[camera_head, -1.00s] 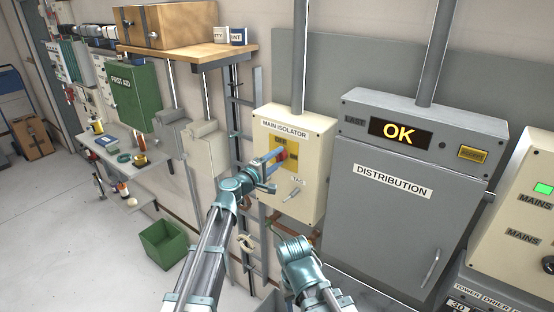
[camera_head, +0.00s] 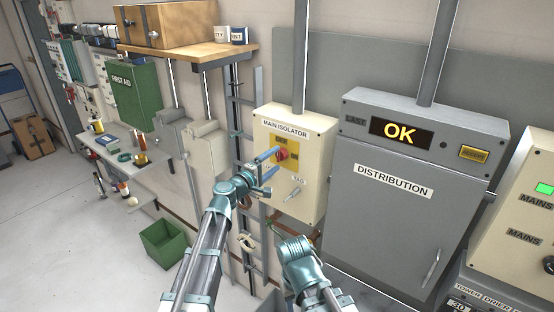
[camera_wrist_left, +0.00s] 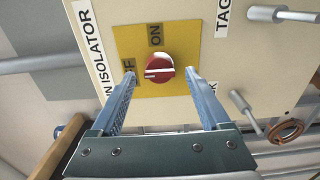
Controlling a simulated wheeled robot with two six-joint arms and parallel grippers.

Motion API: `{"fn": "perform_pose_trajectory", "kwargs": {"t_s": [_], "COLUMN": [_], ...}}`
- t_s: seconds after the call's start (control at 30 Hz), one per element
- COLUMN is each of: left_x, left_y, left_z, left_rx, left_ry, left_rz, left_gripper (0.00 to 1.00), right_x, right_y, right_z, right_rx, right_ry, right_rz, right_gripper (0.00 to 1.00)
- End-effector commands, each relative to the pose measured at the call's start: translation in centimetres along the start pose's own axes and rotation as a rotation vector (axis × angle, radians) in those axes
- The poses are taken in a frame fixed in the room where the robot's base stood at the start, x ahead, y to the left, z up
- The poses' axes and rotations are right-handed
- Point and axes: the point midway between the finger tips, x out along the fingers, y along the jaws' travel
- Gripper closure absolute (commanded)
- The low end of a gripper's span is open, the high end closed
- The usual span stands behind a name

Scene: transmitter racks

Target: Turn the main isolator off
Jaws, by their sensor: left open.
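The main isolator (camera_head: 313,165) is a cream wall box with a yellow plate and a red rotary knob (camera_head: 282,155). In the left wrist view the red knob (camera_wrist_left: 159,68) has a white mark that points to the OFF label, which a finger partly hides. The ON label (camera_wrist_left: 155,35) is clear. My left gripper (camera_head: 268,164) is open in front of the knob. In the left wrist view its two blue fingers (camera_wrist_left: 159,74) appear either side of the knob, with gaps. My right arm is low in front of the box, and its fingers cannot be made out.
A ladder-like frame (camera_head: 246,125) and a wooden shelf (camera_head: 190,55) are to the left. A green bin (camera_head: 165,243) stands on open floor.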

Motion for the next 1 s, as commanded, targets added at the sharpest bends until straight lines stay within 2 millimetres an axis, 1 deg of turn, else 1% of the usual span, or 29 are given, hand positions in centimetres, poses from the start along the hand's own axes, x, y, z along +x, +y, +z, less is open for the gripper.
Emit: {"fn": "perform_pose_trajectory", "kwargs": {"t_s": [0.03,0.2,0.4,0.5,0.6,0.7,1.0], "left_x": [-1.5,-5.4,-9.1,-10.3,-11.1,-11.5,-11.6], "left_y": [0.0,0.0,0.0,0.0,0.0,0.0,0.0], "left_z": [0.2,0.2,0.2,0.2,0.1,0.1,0.1], "left_rx": [0.0,0.0,0.0,0.0,0.0,0.0,0.0], "left_ry": [0.002,0.002,0.002,0.001,0.001,0.0,-0.001], "left_rz": [0.0,0.0,0.0,0.0,0.0,0.0,0.0], "left_gripper": [0.2,0.2,0.2,0.2,0.2,0.2,0.2], "right_x": [0.0,0.0,0.0,0.0,0.0,0.0,0.0], "right_y": [0.0,0.0,0.0,0.0,0.0,0.0,0.0], "right_z": [0.0,0.0,0.0,0.0,0.0,0.0,0.0], "right_rx": [0.0,0.0,0.0,0.0,0.0,0.0,0.0], "right_ry": [0.0,0.0,0.0,0.0,0.0,0.0,0.0], "right_rz": [0.0,0.0,0.0,0.0,0.0,0.0,0.0], "right_gripper": [0.5,0.5,0.5,0.5,0.5,0.5,0.5]}}
